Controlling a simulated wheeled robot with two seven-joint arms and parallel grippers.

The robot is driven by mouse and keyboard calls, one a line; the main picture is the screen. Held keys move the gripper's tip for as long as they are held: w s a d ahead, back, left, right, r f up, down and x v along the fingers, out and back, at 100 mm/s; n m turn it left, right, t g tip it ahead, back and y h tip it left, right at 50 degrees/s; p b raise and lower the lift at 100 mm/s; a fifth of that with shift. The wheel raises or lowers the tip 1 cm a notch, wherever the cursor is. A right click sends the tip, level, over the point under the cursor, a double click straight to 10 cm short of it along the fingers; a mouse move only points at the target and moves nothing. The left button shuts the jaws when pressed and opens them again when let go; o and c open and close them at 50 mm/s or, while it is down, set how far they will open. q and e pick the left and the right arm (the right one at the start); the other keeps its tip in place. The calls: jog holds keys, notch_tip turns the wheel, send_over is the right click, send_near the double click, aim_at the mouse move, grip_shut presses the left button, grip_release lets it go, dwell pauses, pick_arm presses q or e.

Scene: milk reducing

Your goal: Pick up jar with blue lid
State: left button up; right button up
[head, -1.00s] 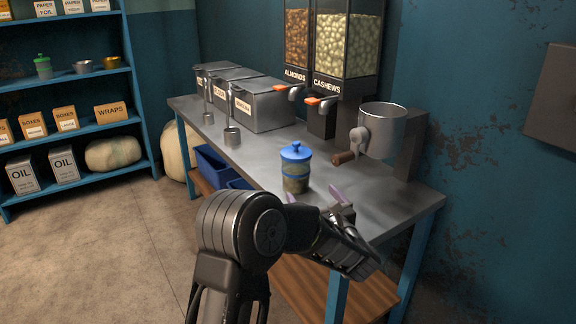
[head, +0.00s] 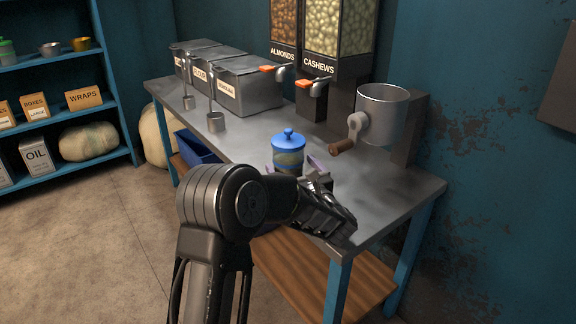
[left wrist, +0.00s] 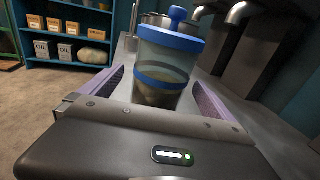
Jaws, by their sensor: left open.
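The jar with a blue lid (head: 288,152) stands upright on the metal table (head: 390,190). In the left wrist view the jar (left wrist: 163,65) shows a blue knobbed lid, a blue band and clear sides with something brownish at the bottom. My left gripper (head: 296,170) is open, at the near side of the jar. In the left wrist view its two purple finger pads (left wrist: 155,90) lie on either side of the jar's lower part, with visible space beside it. The jar's base is partly hidden by the gripper. My right gripper is not in view.
Grey lidded bins (head: 245,88) and metal scoops (head: 215,122) stand at the table's far left. Nut dispensers (head: 338,40) and a hand-cranked grinder (head: 381,112) stand along the wall. The table's near right corner is clear.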

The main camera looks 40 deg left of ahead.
pick_arm(q)
jog(key=shift+w+a, duration=0.2)
jog(key=shift+a, duration=0.15)
jog(key=shift+a, duration=0.1)
jog(key=x, duration=0.5)
jog(key=shift+w+f, duration=0.1)
jog(key=shift+f, duration=0.05)
jog(key=shift+c, duration=0.6)
jog(key=c, duration=1.6)
jog(key=shift+r, duration=0.2)
notch_tip(320, 180, up, 28)
jog(key=p, duration=0.4)
jog(key=shift+f, duration=0.15)
